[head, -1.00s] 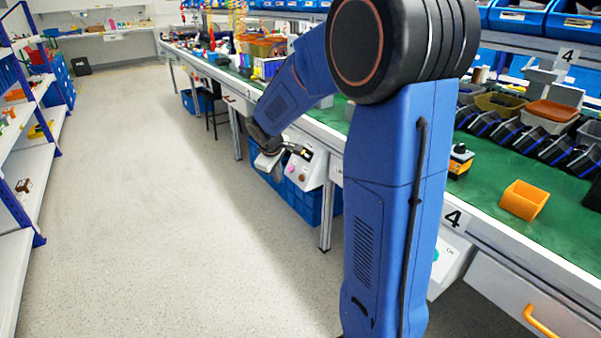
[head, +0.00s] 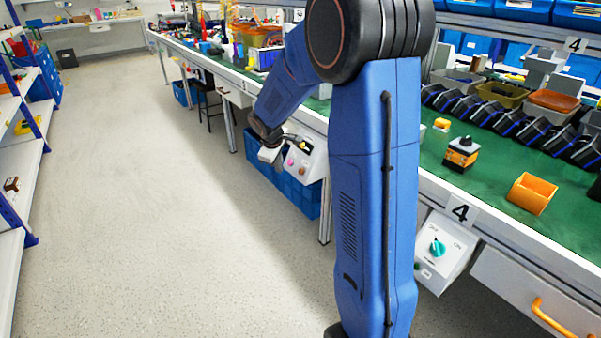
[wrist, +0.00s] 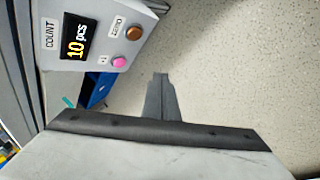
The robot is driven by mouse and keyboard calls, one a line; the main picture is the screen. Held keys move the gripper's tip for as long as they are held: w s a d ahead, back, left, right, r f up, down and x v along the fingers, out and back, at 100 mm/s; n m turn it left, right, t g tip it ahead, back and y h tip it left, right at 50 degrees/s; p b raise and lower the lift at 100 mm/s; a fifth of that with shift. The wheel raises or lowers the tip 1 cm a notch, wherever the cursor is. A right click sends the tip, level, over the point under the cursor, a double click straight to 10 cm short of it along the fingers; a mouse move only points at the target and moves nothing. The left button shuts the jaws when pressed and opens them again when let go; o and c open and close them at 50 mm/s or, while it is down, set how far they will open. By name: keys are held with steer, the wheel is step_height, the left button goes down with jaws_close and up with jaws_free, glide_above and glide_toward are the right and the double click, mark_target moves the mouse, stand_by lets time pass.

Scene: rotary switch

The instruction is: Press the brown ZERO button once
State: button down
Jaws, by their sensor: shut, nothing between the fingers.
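The brown ZERO button (wrist: 134,33) is at the upper middle of the wrist view, on the sloped face of a white counter box (wrist: 90,15). A pink button (wrist: 119,62) is below it. The counter's display (wrist: 77,40) reads 10 pcs. In the wrist view my gripper (wrist: 160,76) is shut and empty, below and right of both buttons, with floor behind its tips. It looks apart from the box. In the head view the counter box (head: 314,158) hangs at the bench front, with my gripper (head: 272,153) just left of it, small and partly unclear.
A switch box with a teal rotary knob (head: 438,246) hangs at the bench front right of my arm. Blue crates (head: 298,199) stand under the bench. An orange bin (head: 532,194) is on the green bench top. The aisle floor (head: 150,210) is clear.

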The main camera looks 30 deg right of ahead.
steer(key=d+f, duration=0.3)
steer(key=d, duration=0.3)
steer(key=shift+d+f, duration=0.2)
steer(key=shift+f, duration=0.15)
steer(key=shift+w+d, duration=0.1)
steer(key=shift+d, duration=0.05)
stand_by(1.8)
steer(key=shift+d+f, duration=0.2)
steer(key=shift+d, duration=0.05)
steer(key=shift+d+f, duration=0.2)
steer(key=shift+d, duration=0.15)
stand_by(0.9)
steer(key=shift+a+r, duration=0.1)
steer(key=shift+a, duration=0.05)
steer(key=shift+a+r, duration=0.3)
steer(key=shift+a, duration=0.3)
stand_by(0.4)
steer(key=shift+a+r, duration=0.4)
steer(key=shift+a, duration=0.3)
steer(key=shift+a+r, duration=0.45)
steer(key=shift+a, duration=0.3)
steer(key=shift+a+r, duration=0.4)
steer(key=shift+a, duration=0.3)
